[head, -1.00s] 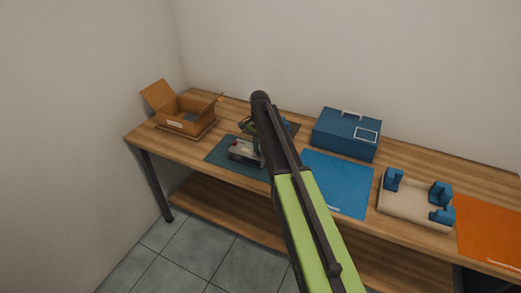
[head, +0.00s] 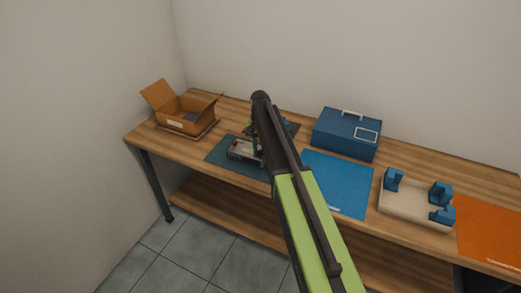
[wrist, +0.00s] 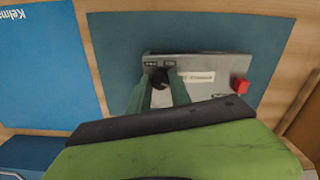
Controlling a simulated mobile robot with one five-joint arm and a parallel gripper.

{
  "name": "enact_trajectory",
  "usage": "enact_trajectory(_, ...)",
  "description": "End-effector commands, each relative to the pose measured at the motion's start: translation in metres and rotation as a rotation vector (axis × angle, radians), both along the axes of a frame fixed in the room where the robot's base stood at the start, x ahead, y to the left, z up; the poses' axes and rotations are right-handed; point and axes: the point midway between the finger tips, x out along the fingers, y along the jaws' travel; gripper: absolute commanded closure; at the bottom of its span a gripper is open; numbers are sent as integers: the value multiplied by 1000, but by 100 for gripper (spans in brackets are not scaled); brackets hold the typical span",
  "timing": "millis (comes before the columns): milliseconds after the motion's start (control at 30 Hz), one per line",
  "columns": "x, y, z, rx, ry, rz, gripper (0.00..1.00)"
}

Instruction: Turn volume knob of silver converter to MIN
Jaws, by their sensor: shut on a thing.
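The silver converter (wrist: 212,66) lies on a dark teal mat (wrist: 115,45) on the workbench; in the head view the converter (head: 240,149) is partly hidden by my arm. In the wrist view it has a red button (wrist: 240,86) at its right end and a pale label in the middle. The black volume knob (wrist: 160,77) is at its left end. My gripper (wrist: 160,88) has its two green fingers on either side of the knob, shut on it. The knob's pointer and the MIN mark cannot be read.
An open cardboard box (head: 183,115) stands at the bench's left end. A blue toolbox (head: 346,134), a blue mat (head: 337,183), a beige holder with blue blocks (head: 415,203) and an orange mat (head: 489,232) lie to the right.

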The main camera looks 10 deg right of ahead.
Motion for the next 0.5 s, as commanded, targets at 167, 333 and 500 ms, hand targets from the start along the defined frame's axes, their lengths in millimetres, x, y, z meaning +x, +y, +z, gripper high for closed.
enact_trajectory(167, 0, 1, 0, 1, -2, 167, 100)
enact_trajectory(333, 0, 1, 0, 2, -1, 329, 100)
enact_trajectory(500, 0, 0, 0, 2, -1, 488, 100)
